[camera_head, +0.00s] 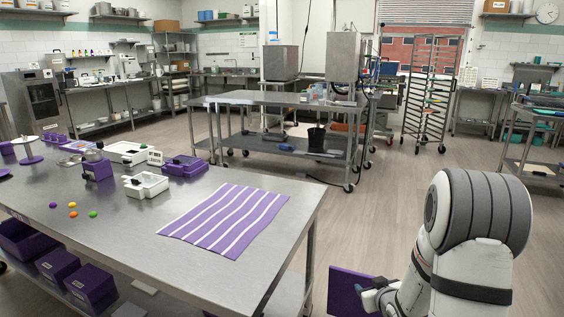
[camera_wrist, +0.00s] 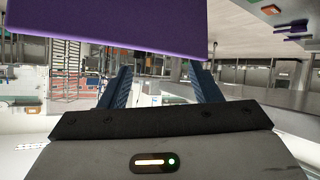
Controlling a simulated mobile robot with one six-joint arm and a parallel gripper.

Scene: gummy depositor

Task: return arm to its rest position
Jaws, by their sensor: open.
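My arm is at the lower right in the head view, folded, with my gripper (camera_head: 370,287) low beside the front table's right end. In the wrist view my gripper (camera_wrist: 161,72) has its two dark blue fingers well apart, with nothing seen between them. A flat purple panel (camera_head: 345,291) is just left of my gripper in the head view. A large purple surface (camera_wrist: 120,22) fills the top of the wrist view beyond the fingertips. I cannot tell whether the fingers touch it.
The steel front table (camera_head: 150,240) holds a purple-and-white striped mat (camera_head: 228,219), white trays (camera_head: 146,186) and several small coloured balls (camera_head: 72,205). Purple bins (camera_head: 90,285) sit on its lower shelf. A second steel table (camera_head: 270,98) stands behind. The floor between is open.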

